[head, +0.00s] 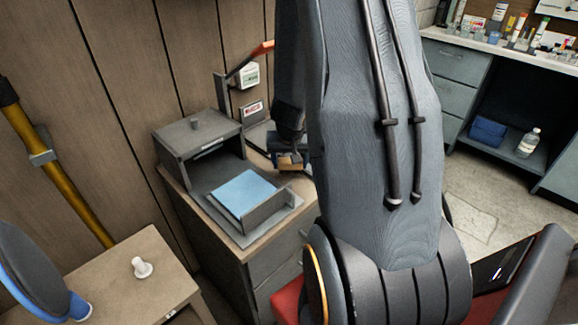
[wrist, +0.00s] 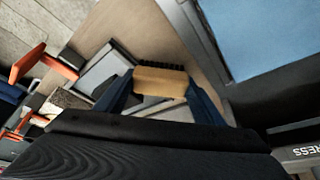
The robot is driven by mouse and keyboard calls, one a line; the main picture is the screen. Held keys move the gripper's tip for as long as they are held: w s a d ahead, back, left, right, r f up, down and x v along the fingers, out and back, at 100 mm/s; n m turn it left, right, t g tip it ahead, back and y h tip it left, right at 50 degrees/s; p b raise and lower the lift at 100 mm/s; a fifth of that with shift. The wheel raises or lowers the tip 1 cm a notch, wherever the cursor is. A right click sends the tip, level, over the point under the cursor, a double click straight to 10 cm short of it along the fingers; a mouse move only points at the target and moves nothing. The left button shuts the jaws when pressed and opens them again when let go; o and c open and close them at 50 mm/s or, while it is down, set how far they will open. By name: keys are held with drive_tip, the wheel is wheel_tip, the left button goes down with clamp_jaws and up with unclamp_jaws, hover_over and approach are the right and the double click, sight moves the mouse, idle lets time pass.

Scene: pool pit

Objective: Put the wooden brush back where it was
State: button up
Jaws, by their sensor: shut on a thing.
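The wooden brush (wrist: 160,82) shows in the wrist view as a tan block with dark bristles along its far edge. My gripper (wrist: 165,92) is shut on it, with a blue finger on each side. In the head view, the brush (head: 291,161) is a small tan patch below my gripper (head: 289,150), beside the grey tray on the wooden cabinet top. My arm hides part of the cabinet's right side. I cannot tell whether the brush touches the cabinet top.
A grey open tray (head: 270,212) with a blue block (head: 243,192) stands at the cabinet's front. A dark grey box (head: 198,135) is behind it. A device with an orange-red handle (head: 250,62) stands at the back. A wooden table (head: 125,275) is at lower left.

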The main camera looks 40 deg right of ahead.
idle(0.3)
drive_tip(key=shift+f+b, duration=0.4)
drive_tip(key=shift+f, duration=0.2)
drive_tip(key=o, duration=1)
drive_tip(key=shift+o, duration=0.2)
drive_tip(key=shift+r, duration=0.1)
